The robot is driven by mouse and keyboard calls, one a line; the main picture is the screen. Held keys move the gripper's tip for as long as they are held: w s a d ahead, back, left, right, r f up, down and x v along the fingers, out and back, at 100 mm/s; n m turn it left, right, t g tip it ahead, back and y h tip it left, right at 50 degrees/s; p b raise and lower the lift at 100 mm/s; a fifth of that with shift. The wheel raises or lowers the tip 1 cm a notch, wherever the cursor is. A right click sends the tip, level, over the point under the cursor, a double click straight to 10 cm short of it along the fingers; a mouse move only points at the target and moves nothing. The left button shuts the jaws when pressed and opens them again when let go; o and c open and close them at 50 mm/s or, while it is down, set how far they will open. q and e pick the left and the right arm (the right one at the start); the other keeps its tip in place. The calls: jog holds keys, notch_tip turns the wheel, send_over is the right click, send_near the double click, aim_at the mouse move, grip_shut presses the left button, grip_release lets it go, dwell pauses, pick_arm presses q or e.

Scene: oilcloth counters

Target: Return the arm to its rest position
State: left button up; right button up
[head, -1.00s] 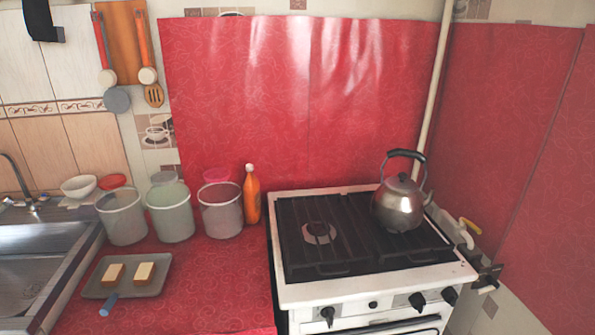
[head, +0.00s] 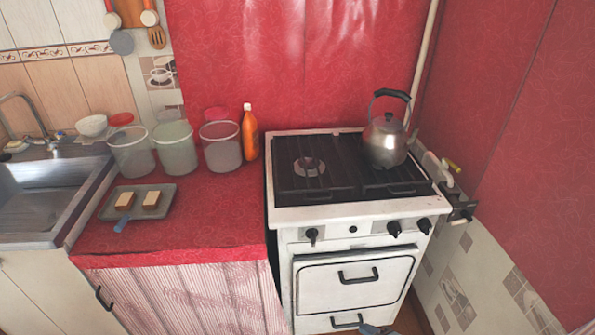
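Neither of my grippers can be made out in the head view. A small grey piece shows at the bottom edge in front of the stove; it may be part of my arm, but I cannot tell which part. The kettle (head: 384,143) stands upright on the right rear of the stove top (head: 345,211), with no gripper at it. The grey tray (head: 108,211) lies on the red counter (head: 215,215) with two bread-like pieces (head: 151,200) on it.
Three translucent buckets (head: 174,150) and an orange bottle (head: 250,135) stand along the back of the counter. A sink (head: 40,200) is at the left. Red oilcloth walls close off the back and right. The counter's front right part is clear.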

jog(key=s+d+r+n+h, duration=0.3)
jog(key=s+d+n, duration=0.45)
jog(key=n, duration=0.35)
jog(key=s+d+r+n+h, duration=0.35)
jog(key=s+d+n, duration=0.25)
jog(key=s+n, duration=0.4)
jog(key=w+a+r+m+y, duration=0.15)
jog(key=a+m, duration=0.25)
jog(key=a, duration=1)
pick_arm(q)
notch_tip(320, 180, up, 11)
jog(key=s+p, duration=0.1)
jog(key=p, duration=1.2)
pick_arm(e)
notch_tip(320, 180, up, 12)
jog(key=d, duration=0.1)
jog(key=shift+n+t, duration=0.3)
jog(key=shift+t, duration=0.1)
pick_arm(q)
jog(key=shift+r, duration=0.25)
pick_arm(e)
jog(key=shift+f, duration=0.1)
dwell(1.3)
